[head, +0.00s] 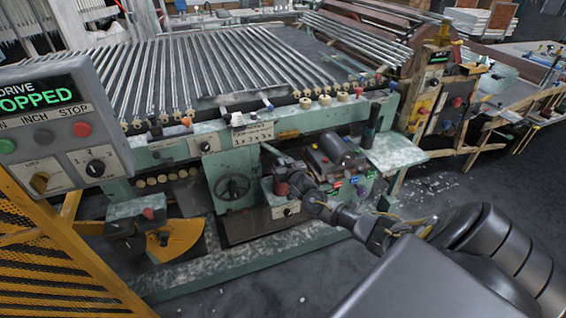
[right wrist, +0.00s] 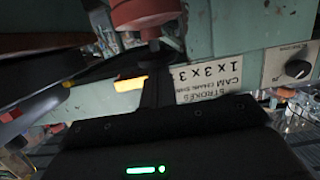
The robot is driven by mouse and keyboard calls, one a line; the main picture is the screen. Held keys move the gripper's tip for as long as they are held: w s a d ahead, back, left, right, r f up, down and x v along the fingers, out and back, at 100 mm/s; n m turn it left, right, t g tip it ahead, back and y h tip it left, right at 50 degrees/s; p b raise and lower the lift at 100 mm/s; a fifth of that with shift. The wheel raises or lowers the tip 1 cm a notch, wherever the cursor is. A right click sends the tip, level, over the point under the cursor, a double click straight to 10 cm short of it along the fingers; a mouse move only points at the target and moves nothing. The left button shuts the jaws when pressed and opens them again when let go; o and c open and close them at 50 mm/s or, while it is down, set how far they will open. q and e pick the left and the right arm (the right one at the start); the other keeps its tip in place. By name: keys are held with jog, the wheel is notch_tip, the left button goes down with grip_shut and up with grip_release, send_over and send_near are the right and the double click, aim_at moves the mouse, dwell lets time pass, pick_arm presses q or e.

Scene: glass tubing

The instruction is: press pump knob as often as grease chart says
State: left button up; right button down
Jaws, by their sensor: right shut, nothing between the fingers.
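A red knob (head: 281,188) stands on a pump unit at the front of the green machine. In the right wrist view the red knob (right wrist: 146,12) shows large at the top edge, partly cut off. My right gripper (head: 298,182) is shut and empty close beside the knob. Its black fingers (right wrist: 158,82) point toward the knob in the wrist view; whether they touch it I cannot tell. The white chart plate (head: 252,134) is on the machine's front rail. In the wrist view the plate (right wrist: 209,80) appears upside down, with cam chain and strokes lettering, partly hidden. My left gripper is out of view.
A control box (head: 62,125) at left reads STOPPED. A yellow mesh guard (head: 60,255) stands below it. A handwheel (head: 232,187) is left of the pump. Glass tubes (head: 230,65) lie across the machine top. The floor (head: 240,295) in front is mostly clear.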

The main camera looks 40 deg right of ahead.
jog(key=shift+f, duration=0.75)
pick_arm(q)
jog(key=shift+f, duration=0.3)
pick_arm(e)
jog(key=shift+r, duration=0.1)
notch_tip(320, 180, up, 5)
jog(key=p, duration=0.5)
jog(key=shift+a+r, duration=0.1)
pick_arm(q)
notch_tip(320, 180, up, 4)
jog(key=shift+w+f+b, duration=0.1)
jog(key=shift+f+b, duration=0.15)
jog(key=shift+b, duration=0.5)
pick_arm(e)
jog(key=v, duration=1)
jog(key=shift+f, duration=0.35)
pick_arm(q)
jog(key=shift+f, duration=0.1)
